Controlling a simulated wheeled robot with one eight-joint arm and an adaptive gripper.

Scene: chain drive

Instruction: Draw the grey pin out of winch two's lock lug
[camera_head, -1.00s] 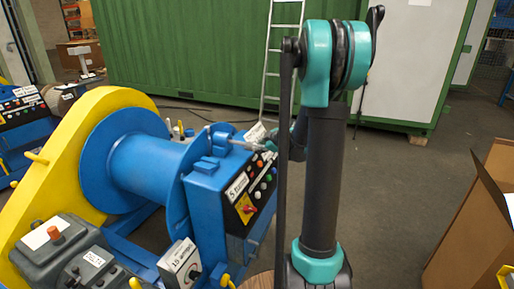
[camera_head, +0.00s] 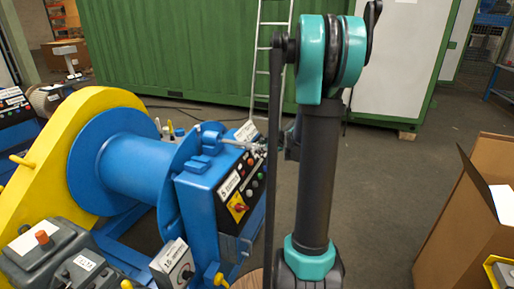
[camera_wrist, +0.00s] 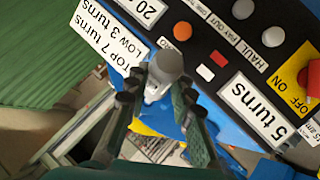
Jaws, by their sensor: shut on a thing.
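The winch (camera_head: 120,165) has a blue drum and a yellow side guard. A blue lock lug (camera_head: 211,138) stands on top of its control housing. The grey pin (camera_head: 234,144) reaches sideways from the lug towards my gripper (camera_head: 259,148), which is small and partly hidden by my arm. In the wrist view, the round grey end of the pin (camera_wrist: 166,68) sits between the dark fingers of my gripper (camera_wrist: 158,88), which are shut on it. How deep the pin sits in the lug cannot be told.
The control panel (camera_head: 240,190) with buttons lies just below the pin. A label plate (camera_wrist: 110,42) is close beside the fingers. A ladder (camera_head: 268,60) leans on the green container (camera_head: 180,50). A cardboard box (camera_head: 450,225) stands at the right, with clear floor between.

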